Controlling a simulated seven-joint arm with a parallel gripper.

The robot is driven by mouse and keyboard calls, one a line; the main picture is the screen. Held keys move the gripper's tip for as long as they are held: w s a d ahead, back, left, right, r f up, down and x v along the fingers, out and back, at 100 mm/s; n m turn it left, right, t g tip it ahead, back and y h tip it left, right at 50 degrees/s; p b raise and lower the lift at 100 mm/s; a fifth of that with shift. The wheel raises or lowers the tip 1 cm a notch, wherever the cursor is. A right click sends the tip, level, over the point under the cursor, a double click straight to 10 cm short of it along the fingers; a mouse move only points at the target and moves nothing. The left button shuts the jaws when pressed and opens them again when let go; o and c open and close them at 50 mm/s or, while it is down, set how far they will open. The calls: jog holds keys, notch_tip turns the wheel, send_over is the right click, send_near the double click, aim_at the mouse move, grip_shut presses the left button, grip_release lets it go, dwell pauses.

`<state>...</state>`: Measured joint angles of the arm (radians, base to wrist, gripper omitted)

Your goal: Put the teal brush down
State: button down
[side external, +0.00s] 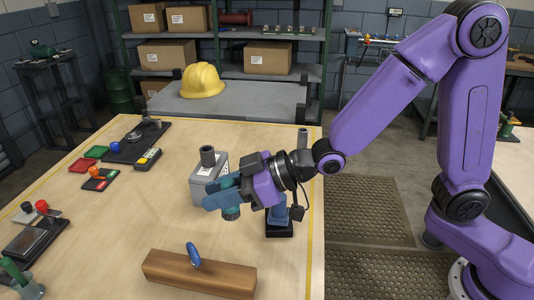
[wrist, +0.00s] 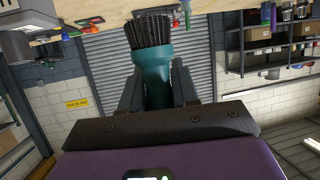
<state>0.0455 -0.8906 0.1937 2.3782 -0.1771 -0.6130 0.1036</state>
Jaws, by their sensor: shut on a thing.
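The teal brush (wrist: 154,72) is held between the two fingers of my gripper (wrist: 154,88) in the wrist view, its dark bristles pointing to the top of that picture. In the side view my gripper (side external: 222,193) reaches left over the wooden table, and part of the teal brush (side external: 231,212) shows below the fingers. The fingers hide the rest of it there. The brush appears to be above the tabletop; its exact height is hard to tell.
A grey box (side external: 203,188) with a dark cylinder on top stands just behind my gripper. A blue post on a black base (side external: 279,229) stands close to the right. A wooden block (side external: 200,276) with a blue oval piece lies in front.

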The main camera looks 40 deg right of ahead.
jog(key=w+d+m+t+h, duration=0.5)
jog(key=w+d+m+h, duration=0.2)
jog(key=w+d, duration=0.7)
jog(key=w+d+f+m+h, duration=0.1)
jog(key=w+d+m+h, duration=0.3)
jog(key=d, duration=0.6)
jog(key=w+d+f+m+h, duration=0.15)
jog(key=d+m+h, duration=0.3)
jog(key=d, duration=0.55)
jog(key=shift+h, duration=0.45)
jog(key=w+f, duration=0.2)
jog(key=w, duration=0.2)
jog(key=w+f, duration=0.3)
jog(key=w, duration=0.2)
jog(key=w+f, duration=0.3)
jog(key=w, duration=0.1)
jog(key=shift+w+d+f, duration=0.2)
jog(key=shift+d+f, duration=0.05)
jog(key=shift+w+f, duration=0.2)
jog(key=shift+f, duration=1.6)
jog(key=shift+f, duration=0.15)
jog(key=c, duration=0.8)
grip_release()
jog(key=shift+c, duration=0.2)
